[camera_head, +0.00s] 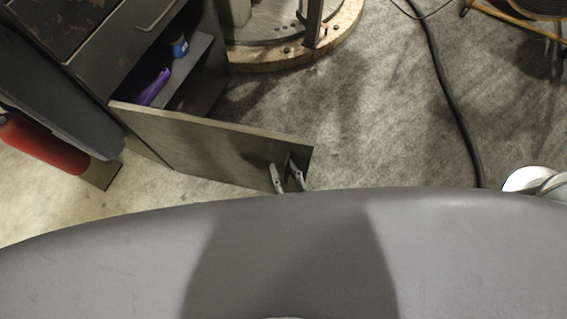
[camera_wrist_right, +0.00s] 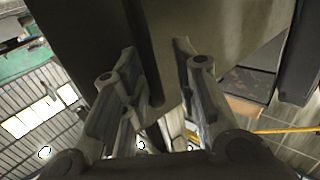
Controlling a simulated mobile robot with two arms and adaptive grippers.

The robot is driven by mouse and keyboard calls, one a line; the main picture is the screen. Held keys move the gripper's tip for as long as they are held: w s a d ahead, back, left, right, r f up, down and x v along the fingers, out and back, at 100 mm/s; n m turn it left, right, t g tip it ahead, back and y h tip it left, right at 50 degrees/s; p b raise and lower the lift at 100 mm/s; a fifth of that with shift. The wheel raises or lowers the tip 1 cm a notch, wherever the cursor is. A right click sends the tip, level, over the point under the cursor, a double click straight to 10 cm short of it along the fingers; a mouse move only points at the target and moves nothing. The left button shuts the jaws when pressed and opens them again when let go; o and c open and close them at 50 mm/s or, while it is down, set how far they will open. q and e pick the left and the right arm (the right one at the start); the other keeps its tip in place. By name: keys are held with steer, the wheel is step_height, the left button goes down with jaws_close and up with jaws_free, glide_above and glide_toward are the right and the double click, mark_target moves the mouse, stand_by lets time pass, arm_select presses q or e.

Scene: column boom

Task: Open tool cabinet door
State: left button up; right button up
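The grey tool cabinet (camera_head: 120,45) stands at the upper left in the head view. Its door (camera_head: 190,140) is swung wide open, out toward the lower right, and the inside shows. My right gripper (camera_head: 287,172) is at the door's free end, its two fingers spread apart. In the right wrist view the gripper (camera_wrist_right: 157,50) shows a gap between its fingers. A dark bar (camera_wrist_right: 148,75), seemingly the door handle, runs between them, nearer the left finger. I cannot tell whether it touches. My left gripper is not in view.
A purple item (camera_head: 154,87) and a blue item (camera_head: 180,47) lie in the cabinet. A round base (camera_head: 290,50) stands right of it. A black cable (camera_head: 452,95) crosses the floor. A red cylinder (camera_head: 45,150) is at the left. Floor beyond the door is clear.

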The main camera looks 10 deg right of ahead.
steer(key=v, duration=1.2)
stand_by(0.3)
